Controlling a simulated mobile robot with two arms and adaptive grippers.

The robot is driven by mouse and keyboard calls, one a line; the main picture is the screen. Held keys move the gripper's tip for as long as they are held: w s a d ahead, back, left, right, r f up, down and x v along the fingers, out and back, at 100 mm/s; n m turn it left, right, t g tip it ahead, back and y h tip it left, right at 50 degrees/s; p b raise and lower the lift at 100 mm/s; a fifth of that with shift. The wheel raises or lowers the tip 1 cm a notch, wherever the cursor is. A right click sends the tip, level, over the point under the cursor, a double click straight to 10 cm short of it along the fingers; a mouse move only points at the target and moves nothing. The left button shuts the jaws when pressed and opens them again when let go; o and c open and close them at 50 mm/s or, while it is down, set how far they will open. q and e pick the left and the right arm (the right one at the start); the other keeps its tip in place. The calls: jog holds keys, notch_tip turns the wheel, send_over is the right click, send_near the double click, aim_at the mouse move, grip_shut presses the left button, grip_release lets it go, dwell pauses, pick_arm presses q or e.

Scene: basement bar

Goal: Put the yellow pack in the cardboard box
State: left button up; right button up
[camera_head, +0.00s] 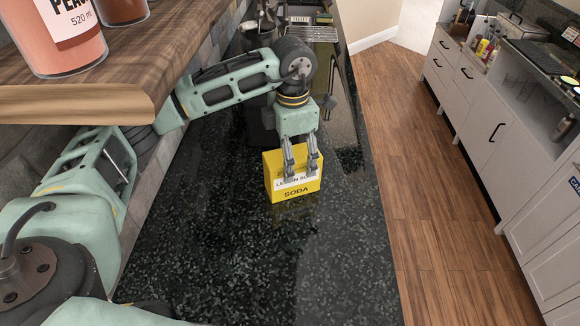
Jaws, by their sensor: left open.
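The jaws are open; whether the fingers touch the pack cannot be told. My right gripper is not in view. No cardboard box shows in this view.
A wooden shelf (120,85) with pink-filled jars (62,45) overhangs the counter at the upper left. A dark container (258,38) stands at the back of the counter. The counter's front part is clear. White cabinets (490,130) stand across the wooden floor (420,170).

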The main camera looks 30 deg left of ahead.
aim_at(278, 191)
pick_arm(q)
jog(key=f, duration=0.1)
jog(key=f+p, duration=0.1)
jog(key=f, duration=0.1)
jog(key=f+p, duration=0.1)
jog(key=f, duration=0.1)
jog(key=shift+s+d+f, duration=0.1)
jog(key=shift+s+d, duration=0.05)
jog(key=shift+s, duration=0.1)
jog(key=shift+f, duration=0.25)
jog(key=c, duration=1.6)
grip_shut()
jog(key=shift+w+r, duration=0.1)
jog(key=shift+r, duration=0.05)
